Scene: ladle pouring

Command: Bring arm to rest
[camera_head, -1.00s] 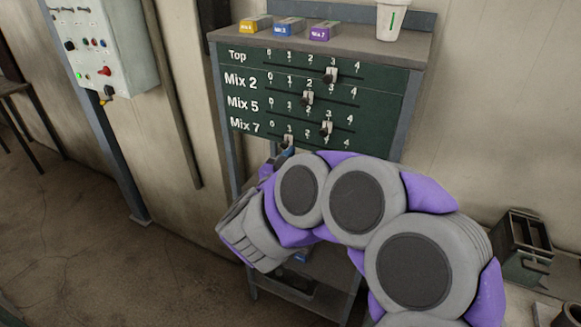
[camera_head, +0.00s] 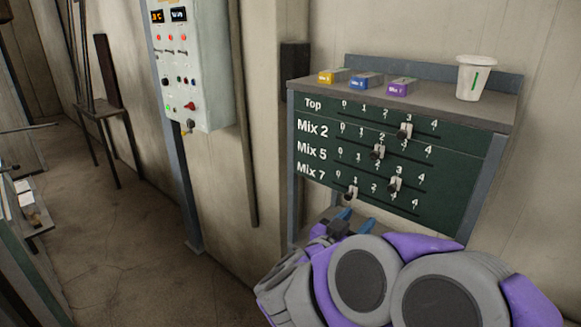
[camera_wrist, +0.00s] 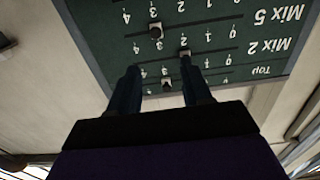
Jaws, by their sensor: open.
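My purple and grey arm is folded at the lower right of the head view. My gripper (camera_head: 352,220) is just below the green slider panel (camera_head: 460,175), its blue fingers pointing up toward the Mix 7 row. In the wrist view my gripper (camera_wrist: 160,88) shows two dark fingers spread apart with nothing between them. The panel (camera_wrist: 100,50) appears upside down beyond them. The Mix 7 slider knob (camera_head: 351,192) sits near 1, above the fingertips. I cannot tell from these views how far the fingers are from the panel.
On the panel's shelf (camera_head: 440,92) stand a yellow box (camera_head: 333,77), a blue box (camera_head: 366,81), a purple box (camera_head: 402,87) and a white cup (camera_head: 474,78). A control box (camera_head: 193,75) hangs at left on a post (camera_head: 185,190). The floor (camera_head: 120,230) at left is open.

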